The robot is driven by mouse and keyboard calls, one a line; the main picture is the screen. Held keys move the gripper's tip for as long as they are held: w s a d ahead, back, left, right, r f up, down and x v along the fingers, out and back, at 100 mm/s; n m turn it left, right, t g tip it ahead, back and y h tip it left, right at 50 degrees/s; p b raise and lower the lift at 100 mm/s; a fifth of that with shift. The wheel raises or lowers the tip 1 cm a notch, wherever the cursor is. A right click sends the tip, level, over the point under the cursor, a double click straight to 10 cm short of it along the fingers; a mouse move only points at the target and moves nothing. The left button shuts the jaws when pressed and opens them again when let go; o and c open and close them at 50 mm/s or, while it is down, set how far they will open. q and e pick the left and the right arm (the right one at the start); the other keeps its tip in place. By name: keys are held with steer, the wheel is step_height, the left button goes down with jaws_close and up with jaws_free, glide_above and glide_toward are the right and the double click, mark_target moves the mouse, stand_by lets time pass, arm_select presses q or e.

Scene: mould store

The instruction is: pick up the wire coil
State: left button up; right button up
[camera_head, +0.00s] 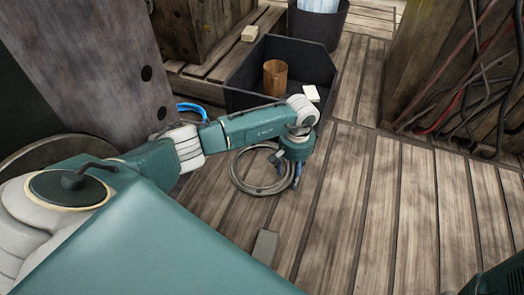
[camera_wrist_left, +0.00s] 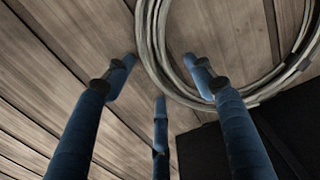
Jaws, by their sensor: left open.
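The wire coil (camera_head: 234,176) is a grey ring of several strands lying flat on the plank floor, just in front of a dark open bin. My left gripper (camera_head: 291,183) points down at the coil's right side in the head view, its fingers open. In the left wrist view the three blue fingers (camera_wrist_left: 160,76) are spread. The coil (camera_wrist_left: 146,45) shows beyond them, its near strands running between the left and right fingertips. Contact cannot be told. My left wrist hides part of the coil's right side in the head view. My right gripper is not in view.
The dark bin (camera_head: 236,101) holds a brown cylinder (camera_head: 275,78) and a pale block (camera_head: 312,93). A black bucket (camera_head: 324,26) stands behind. A grey flat piece (camera_head: 265,246) lies in front of the coil. Loose cables (camera_head: 462,100) hang at right. Planks (camera_head: 385,210) to the right are clear.

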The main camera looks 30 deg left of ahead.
arm_select(q)
steer(key=shift+r, duration=0.1)
jaws_close()
steer(key=shift+r, duration=0.1)
